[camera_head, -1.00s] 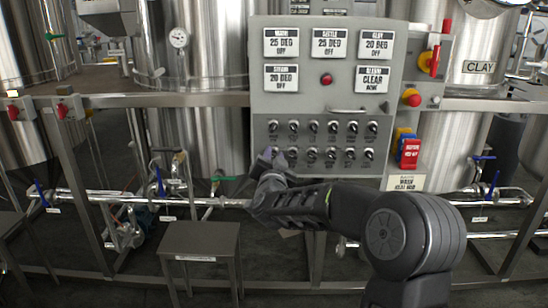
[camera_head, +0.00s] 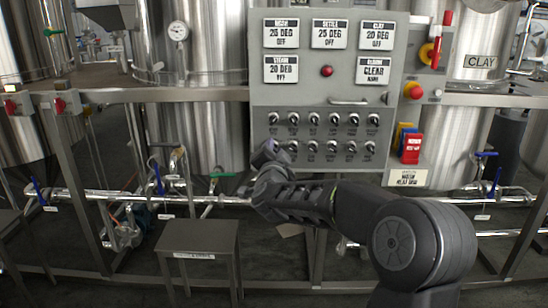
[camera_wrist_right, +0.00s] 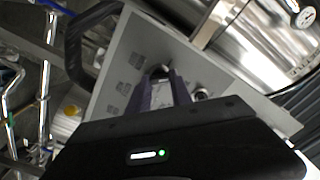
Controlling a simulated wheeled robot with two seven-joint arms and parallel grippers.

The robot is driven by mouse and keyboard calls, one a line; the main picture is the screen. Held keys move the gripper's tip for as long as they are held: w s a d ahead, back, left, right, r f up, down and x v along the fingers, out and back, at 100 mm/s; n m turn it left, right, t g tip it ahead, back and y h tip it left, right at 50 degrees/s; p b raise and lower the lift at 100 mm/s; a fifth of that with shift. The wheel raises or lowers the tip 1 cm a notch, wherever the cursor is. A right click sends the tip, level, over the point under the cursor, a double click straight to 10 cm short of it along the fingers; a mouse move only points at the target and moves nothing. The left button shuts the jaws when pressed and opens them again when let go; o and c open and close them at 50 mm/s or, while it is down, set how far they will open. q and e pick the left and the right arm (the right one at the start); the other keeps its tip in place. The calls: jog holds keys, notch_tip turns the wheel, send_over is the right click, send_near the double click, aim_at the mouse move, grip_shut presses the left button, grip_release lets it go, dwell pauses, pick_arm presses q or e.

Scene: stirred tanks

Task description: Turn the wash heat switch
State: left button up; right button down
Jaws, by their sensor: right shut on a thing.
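The grey control panel (camera_head: 340,94) has two rows of small black-knobbed switches (camera_head: 331,147) on its lower part. My right gripper (camera_head: 268,149) is at the left end of the lower row and covers the leftmost switch there. In the right wrist view the two fingers (camera_wrist_right: 168,76) are close together against the panel face (camera_wrist_right: 130,52), shut on a small switch that they mostly hide. Another round knob (camera_wrist_right: 200,94) shows just beside them. The switch labels are too small to read, so I cannot tell which is the wash heat switch. My left gripper is not in view.
A red emergency-type button (camera_head: 414,91) and a red tag (camera_head: 411,148) are at the panel's right side. A card (camera_head: 408,178) hangs below. A horizontal frame rail (camera_head: 200,98) runs beside the panel. A metal stool (camera_head: 200,238) stands at lower left. Steel tanks are behind.

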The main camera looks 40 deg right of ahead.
jog(key=m+b, duration=0.5)
jog(key=m, duration=0.1)
jog(key=shift+f+b, duration=0.35)
jog(key=shift+b, duration=0.05)
pick_arm(q)
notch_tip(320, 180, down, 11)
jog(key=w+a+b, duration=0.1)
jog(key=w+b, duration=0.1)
jog(key=b, duration=0.2)
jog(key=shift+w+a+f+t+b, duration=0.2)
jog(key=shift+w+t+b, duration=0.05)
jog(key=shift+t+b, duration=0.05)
pick_arm(e)
jog(key=shift+m, duration=3.3)
jog(key=shift+r, duration=0.1)
jog(key=c, duration=1.2)
grip_release()
jog(key=shift+o, duration=0.2)
jog(key=shift+s, duration=0.1)
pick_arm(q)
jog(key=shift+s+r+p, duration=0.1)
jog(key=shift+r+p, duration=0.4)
pick_arm(e)
jog(key=v, duration=0.7)
jog(key=shift+s+a, duration=0.2)
jog(key=shift+s, duration=0.05)
